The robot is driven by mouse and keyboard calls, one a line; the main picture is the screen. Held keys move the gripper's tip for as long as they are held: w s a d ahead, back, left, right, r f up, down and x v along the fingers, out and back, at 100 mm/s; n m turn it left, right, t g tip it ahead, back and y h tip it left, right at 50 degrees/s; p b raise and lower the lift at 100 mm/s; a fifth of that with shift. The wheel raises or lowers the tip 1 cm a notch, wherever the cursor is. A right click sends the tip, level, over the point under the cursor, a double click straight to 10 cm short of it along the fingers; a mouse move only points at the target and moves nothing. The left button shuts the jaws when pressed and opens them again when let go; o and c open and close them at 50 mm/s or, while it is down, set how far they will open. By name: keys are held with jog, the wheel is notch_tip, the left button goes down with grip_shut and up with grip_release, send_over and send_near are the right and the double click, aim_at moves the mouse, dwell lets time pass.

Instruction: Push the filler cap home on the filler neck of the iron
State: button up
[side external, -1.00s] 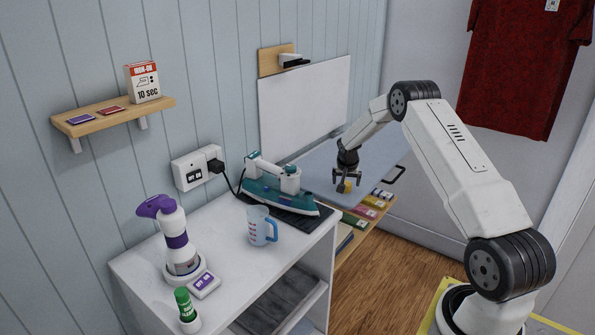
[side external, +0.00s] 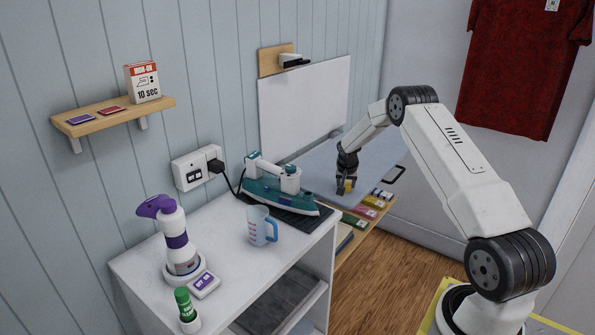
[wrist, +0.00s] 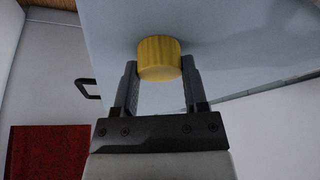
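The yellow filler cap (side external: 348,187) is at the near part of the grey-blue board, between the fingers of my gripper (side external: 347,185). In the wrist view the ribbed cap (wrist: 159,58) sits between the fingertips (wrist: 159,75), with a finger against each side. Whether it still rests on the board is hard to tell. The teal and white iron (side external: 277,193) lies on a dark rest on the white cabinet top, to the left of my gripper.
Coloured packets (side external: 366,212) lie along the board's near edge. The blue-tinted measuring jug (side external: 259,226) stands in front of the iron. A purple and white spray bottle (side external: 172,236) stands further left. A plug and cord (side external: 219,168) are behind the iron.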

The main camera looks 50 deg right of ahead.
aim_at(346, 183)
jog(key=shift+c, duration=0.7)
jog(key=shift+r, duration=0.15)
jog(key=shift+r, duration=0.55)
notch_tip(346, 183, up, 2)
jog(key=s+a+r, duration=0.8)
jog(key=s+r, duration=0.1)
jog(key=s, duration=0.2)
jog(key=shift+s+r, duration=0.25)
jog(key=shift+r, duration=0.05)
